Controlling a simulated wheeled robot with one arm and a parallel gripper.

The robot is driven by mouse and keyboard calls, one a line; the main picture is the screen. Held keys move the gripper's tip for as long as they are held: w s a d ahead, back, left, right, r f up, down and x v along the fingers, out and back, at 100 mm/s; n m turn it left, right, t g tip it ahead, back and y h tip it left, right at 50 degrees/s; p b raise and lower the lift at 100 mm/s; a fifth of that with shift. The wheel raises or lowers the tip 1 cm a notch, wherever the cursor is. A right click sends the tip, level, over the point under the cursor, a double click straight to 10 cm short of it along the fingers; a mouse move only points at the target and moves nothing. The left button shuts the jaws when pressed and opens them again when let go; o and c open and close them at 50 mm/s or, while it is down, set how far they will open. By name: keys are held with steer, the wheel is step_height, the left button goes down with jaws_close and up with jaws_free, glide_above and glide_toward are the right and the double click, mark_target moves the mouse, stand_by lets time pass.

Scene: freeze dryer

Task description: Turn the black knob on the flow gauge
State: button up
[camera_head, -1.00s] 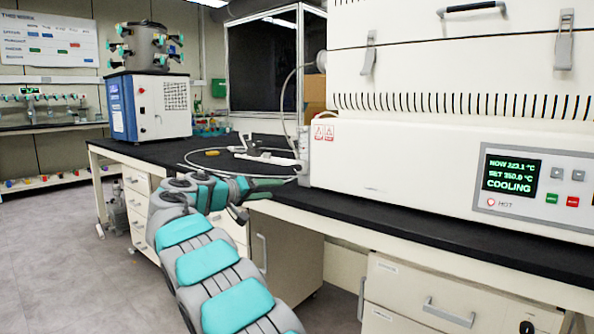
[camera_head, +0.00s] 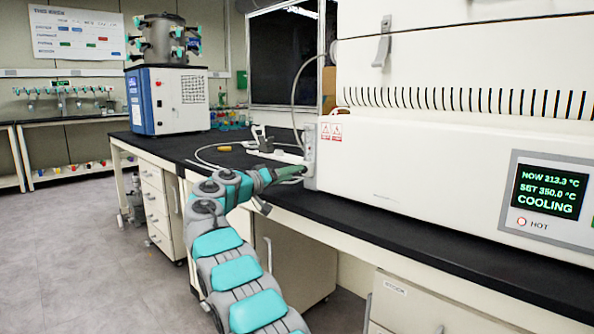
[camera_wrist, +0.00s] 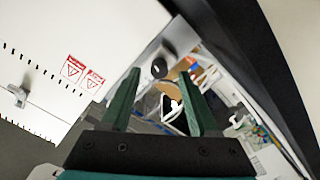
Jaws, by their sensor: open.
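The black knob (camera_wrist: 159,68) shows in the wrist view on a pale body, the flow gauge (camera_wrist: 181,36), ahead of my fingertips. In the head view the gauge (camera_head: 310,150) is a narrow upright block at the left end of the big white furnace; its knob cannot be made out there. My gripper (camera_wrist: 159,73) is open, with its two green fingers on either side of the knob as seen from the wrist. In the head view my gripper (camera_head: 295,172) reaches close to the gauge's lower part. Whether the fingers touch the knob cannot be told.
The white furnace (camera_head: 420,170) stands right of the gauge, with a display reading COOLING. A white stand (camera_head: 262,140) and a cable lie on the black bench (camera_head: 190,148). A blue and white machine (camera_head: 168,100) stands farther left.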

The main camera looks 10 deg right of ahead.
steer(key=shift+p+x, duration=0.4)
steer(key=shift+x, duration=0.95)
steer(key=shift+c, duration=0.3)
jaws_close()
